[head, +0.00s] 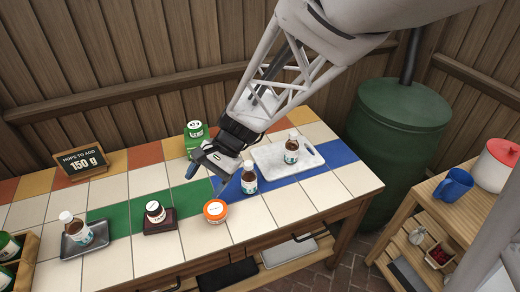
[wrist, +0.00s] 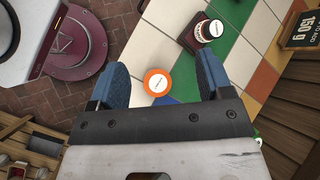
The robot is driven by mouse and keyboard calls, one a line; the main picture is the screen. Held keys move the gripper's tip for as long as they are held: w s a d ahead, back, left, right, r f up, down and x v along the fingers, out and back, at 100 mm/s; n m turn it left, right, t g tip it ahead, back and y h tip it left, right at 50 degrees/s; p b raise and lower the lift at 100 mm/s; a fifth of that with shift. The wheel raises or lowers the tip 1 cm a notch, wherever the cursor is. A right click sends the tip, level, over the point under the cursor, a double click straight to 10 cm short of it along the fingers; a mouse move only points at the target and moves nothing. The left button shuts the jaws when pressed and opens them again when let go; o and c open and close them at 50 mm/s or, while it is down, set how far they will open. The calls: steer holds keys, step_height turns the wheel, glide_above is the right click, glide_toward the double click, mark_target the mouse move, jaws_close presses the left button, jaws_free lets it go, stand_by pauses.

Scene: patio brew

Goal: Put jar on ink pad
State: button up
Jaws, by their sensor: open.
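A dark jar with a white lid (head: 155,210) sits on a small dark reddish-brown square block (head: 161,226), which may be the ink pad; this jar also shows at the top of the wrist view (wrist: 210,29). My gripper (head: 206,177) is open and empty, above the counter and behind the orange-lidded jar. Which jar is meant is not clear.
A brown bottle (head: 249,178) stands just right of the orange-lidded jar. A green object (head: 194,128) is behind my gripper. Bare tiles lie along the front edge.

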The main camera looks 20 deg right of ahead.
steer(key=s+d+r+n+t+h, duration=0.4)
steer(key=s+d+r+n+h, duration=0.4)
steer(key=s+d+r, duration=0.3)
steer(key=shift+s+d+r+n+t, duration=0.3)
steer(key=shift+s+d+r, duration=0.15)
steer(key=shift+s, duration=0.35)
